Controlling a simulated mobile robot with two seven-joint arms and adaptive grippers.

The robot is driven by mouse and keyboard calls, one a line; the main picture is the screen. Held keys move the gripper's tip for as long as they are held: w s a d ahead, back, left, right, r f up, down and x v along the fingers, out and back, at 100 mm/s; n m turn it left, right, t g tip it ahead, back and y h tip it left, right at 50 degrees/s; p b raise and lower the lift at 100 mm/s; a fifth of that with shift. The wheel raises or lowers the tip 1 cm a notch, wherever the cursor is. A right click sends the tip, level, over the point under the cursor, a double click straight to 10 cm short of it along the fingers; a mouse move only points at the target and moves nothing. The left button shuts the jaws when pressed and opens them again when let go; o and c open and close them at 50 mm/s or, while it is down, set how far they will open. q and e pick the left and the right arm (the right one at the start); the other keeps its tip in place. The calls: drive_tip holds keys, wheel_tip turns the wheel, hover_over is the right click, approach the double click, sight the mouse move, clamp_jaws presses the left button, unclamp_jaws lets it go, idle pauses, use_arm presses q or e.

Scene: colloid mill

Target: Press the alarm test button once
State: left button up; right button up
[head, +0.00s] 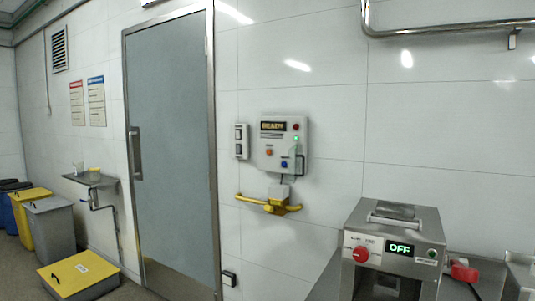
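A grey control box (280,143) is fixed to the white tiled wall, right of the door. It has a dark display (272,126) with amber letters too small to read surely. A red round part (296,127) is at its upper right, an orange button (269,152) at its lower left, and a blue one (284,163) at its lower middle. A small green light shows at its right side. Labels are too small to read, so I cannot tell which is the alarm test button. Neither of my grippers is in view.
A yellow wall fixture (268,203) sits below the box. A closed door (172,150), a small sink shelf (92,180) and grey and yellow bins (52,232) are at left.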

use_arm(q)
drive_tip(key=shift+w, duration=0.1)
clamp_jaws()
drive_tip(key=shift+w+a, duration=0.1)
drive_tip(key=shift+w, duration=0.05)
